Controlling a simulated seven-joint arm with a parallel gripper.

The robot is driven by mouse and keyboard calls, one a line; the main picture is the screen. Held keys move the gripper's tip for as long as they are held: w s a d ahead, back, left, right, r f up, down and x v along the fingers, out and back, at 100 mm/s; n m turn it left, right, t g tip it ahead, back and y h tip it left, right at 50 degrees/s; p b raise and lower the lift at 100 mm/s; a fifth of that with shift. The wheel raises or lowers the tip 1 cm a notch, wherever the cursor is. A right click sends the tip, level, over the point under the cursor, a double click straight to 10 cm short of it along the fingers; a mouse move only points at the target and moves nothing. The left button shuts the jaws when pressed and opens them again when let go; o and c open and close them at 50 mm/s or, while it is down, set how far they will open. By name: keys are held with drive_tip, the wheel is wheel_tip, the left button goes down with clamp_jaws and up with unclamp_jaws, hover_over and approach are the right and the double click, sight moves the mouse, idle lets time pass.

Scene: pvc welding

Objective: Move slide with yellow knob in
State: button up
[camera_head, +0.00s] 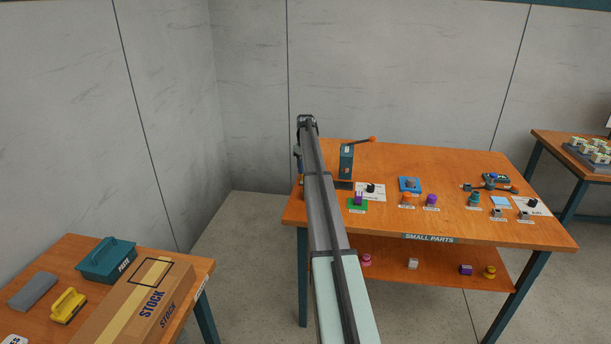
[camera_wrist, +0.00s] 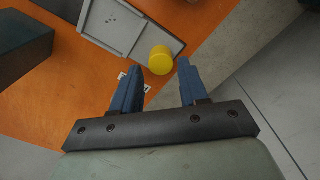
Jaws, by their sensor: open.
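In the wrist view, a yellow knob (camera_wrist: 161,60) sits at the edge of a grey slide (camera_wrist: 120,26) on the orange table. My gripper (camera_wrist: 155,75) is open, with its two blue fingers pointing toward the knob. The knob shows just beyond the fingertips, between their lines; I cannot tell the exact gap. In the head view, my arm reaches over the left end of the parts table, and my gripper (camera_head: 300,160) is mostly hidden behind it. The knob and slide are hidden there.
A dark block (camera_wrist: 22,45) stands left of the slide. In the head view, a teal press with an orange-tipped lever (camera_head: 346,162) stands right of my arm. Several small parts cover the parts table (camera_head: 385,158). A stock box (camera_head: 130,300) lies on the left bench.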

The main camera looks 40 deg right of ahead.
drive_tip(key=shift+f, duration=1.95)
drive_tip(key=shift+c, duration=0.4)
clamp_jaws()
